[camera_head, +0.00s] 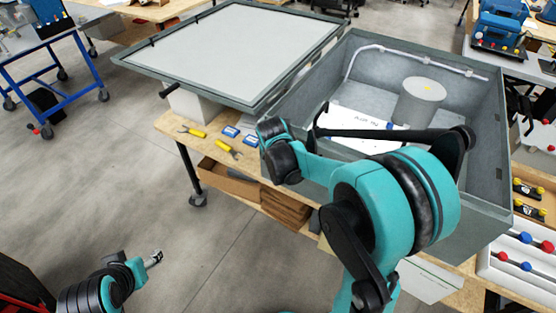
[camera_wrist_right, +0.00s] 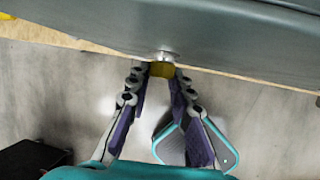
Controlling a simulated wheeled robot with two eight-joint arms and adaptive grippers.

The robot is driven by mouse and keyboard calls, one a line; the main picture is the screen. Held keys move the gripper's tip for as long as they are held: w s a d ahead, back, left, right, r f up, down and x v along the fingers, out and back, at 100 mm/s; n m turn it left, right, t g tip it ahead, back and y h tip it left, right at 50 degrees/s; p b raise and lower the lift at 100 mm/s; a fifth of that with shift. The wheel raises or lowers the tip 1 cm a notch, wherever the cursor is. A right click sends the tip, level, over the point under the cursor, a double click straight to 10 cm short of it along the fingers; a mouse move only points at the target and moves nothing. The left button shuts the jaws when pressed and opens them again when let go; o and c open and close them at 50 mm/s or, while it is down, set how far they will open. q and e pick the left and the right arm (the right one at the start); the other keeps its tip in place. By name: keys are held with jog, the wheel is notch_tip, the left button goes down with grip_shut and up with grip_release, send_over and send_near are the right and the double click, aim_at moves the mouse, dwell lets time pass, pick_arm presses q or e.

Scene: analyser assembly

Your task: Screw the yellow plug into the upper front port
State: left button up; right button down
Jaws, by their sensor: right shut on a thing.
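My right gripper (camera_wrist_right: 162,73) is shut on the yellow plug (camera_wrist_right: 162,69), with a purple-padded finger on each side. The plug meets a silver port fitting (camera_wrist_right: 164,56) on the outside of the grey analyser housing wall (camera_wrist_right: 240,42). I cannot tell how deep the plug sits in the port. In the head view the open housing (camera_head: 480,205) stands on the workbench, and my right arm covers its front side, so plug, port and right gripper are hidden there. My left gripper (camera_head: 153,258) is low at the left, away from the bench; its finger opening is too small to judge.
The housing's wide lid (camera_head: 230,50) lies open to the left. Inside are a grey cylinder (camera_head: 420,100), a white labelled panel (camera_head: 345,122) and a pipe. Yellow-handled tools (camera_head: 228,148) and blue items (camera_head: 230,131) lie on the bench's front edge. Floor to the left is free.

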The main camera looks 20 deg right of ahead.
jog(key=t+y+b, duration=0.2)
jog(key=t, duration=0.1)
jog(key=m+t+y+b, duration=0.1)
jog(key=t, duration=0.1)
jog(key=shift+s+d+f, duration=0.15)
jog(key=shift+s, duration=0.1)
jog(key=c, duration=1.5)
grip_release()
jog(key=shift+o, duration=0.2)
